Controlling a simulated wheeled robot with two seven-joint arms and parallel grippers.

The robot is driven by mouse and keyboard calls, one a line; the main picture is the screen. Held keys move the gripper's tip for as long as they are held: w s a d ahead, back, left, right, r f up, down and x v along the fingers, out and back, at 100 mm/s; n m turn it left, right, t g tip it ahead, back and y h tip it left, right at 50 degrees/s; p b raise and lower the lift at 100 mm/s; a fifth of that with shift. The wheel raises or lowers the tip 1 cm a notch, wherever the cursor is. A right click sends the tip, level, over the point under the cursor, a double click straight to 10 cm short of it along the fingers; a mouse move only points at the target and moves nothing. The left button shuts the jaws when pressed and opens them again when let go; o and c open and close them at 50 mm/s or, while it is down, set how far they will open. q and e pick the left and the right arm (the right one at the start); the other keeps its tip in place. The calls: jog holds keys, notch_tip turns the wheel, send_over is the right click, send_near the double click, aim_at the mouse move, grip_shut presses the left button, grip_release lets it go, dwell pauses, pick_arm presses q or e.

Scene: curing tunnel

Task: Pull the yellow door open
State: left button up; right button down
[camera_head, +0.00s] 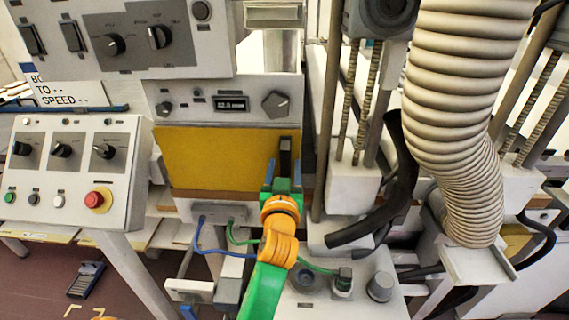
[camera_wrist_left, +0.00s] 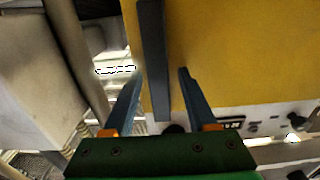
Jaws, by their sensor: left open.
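The yellow door (camera_head: 215,158) is a flat panel on the front of the machine, and it looks closed. Its dark upright bar handle (camera_head: 286,150) is near the door's right edge. In the left wrist view the yellow door (camera_wrist_left: 235,50) fills the upper right, and the handle (camera_wrist_left: 152,50) runs down between my two blue fingers. My left gripper (camera_head: 284,173) is open at the handle's lower part, with one finger on each side; it also shows in the wrist view (camera_wrist_left: 159,74). Gaps show between fingers and handle. My right gripper is not in view.
A control box (camera_head: 75,170) with knobs and a red stop button stands left of the door. A ribbed hose (camera_head: 460,110) and a black hose (camera_head: 375,220) hang to the right. Blue and green cables cross below the door. A handheld device (camera_head: 87,279) lies on the floor.

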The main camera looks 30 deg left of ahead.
pick_arm(q)
jog(key=shift+s+d+r, duration=0.1)
jog(key=shift+d, duration=0.05)
jog(key=c, duration=0.3)
grip_shut()
dwell(0.8)
